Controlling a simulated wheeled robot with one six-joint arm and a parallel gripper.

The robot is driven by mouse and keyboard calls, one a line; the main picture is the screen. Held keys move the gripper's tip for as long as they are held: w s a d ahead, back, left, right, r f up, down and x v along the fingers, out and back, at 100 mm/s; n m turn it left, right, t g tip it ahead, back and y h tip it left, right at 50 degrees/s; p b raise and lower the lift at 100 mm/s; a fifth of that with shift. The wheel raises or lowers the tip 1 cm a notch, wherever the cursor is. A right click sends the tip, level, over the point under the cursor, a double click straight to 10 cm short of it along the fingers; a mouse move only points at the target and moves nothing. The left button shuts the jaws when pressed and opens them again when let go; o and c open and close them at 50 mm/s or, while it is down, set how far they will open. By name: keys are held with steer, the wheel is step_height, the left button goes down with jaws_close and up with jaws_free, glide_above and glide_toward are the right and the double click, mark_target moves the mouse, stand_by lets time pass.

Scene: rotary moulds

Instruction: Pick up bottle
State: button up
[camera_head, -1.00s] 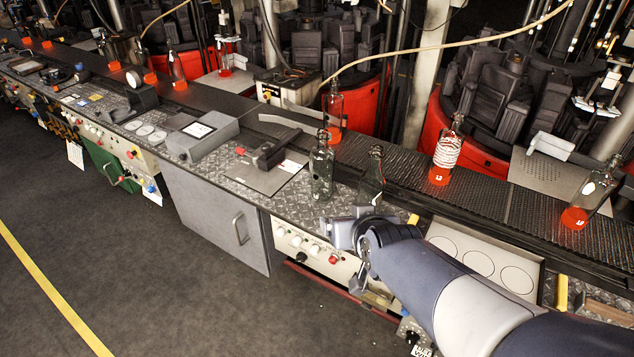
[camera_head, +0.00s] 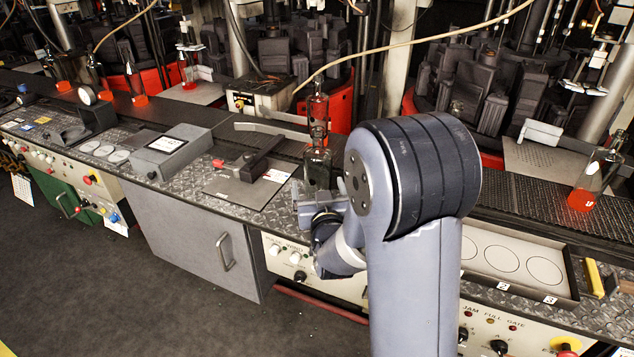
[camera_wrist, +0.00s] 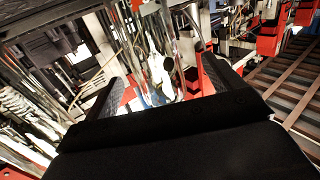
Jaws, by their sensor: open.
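A clear glass bottle (camera_head: 318,165) stands upright on the metal worktop in the head view. My gripper (camera_head: 307,205) is low in front of it, and the lower part of the bottle is hidden behind the gripper. In the wrist view my gripper (camera_wrist: 165,74) is open, with its two dark fingers apart. Clear glass (camera_wrist: 182,60) shows between and beyond the fingers, with strong reflections. I cannot tell whether a finger touches it. A second bottle on the worktop, seen earlier, is hidden behind my arm.
A bottle with a glowing orange base (camera_head: 318,105) stands behind on the conveyor (camera_head: 530,215). Another such bottle (camera_head: 590,180) stands at right. A grey box (camera_head: 172,150) and a flat plate with a black handle (camera_head: 240,188) lie left of the gripper. A tray with circles (camera_head: 500,250) is at right.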

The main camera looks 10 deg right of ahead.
steer(key=w, duration=0.2)
steer(key=shift+w+d, duration=0.1)
steer(key=shift+w, duration=0.25)
steer(key=w, duration=0.1)
steer(key=w+p, duration=0.1)
steer(key=w+d+p, duration=0.1)
steer(key=shift+w+r, duration=0.25)
steer(key=shift+w, duration=0.15)
steer(key=shift+w+f+p, duration=0.1)
steer(key=shift+w+p, duration=0.2)
steer(key=shift+w, duration=0.35)
steer(key=c, duration=1.4)
steer(key=shift+c, duration=0.2)
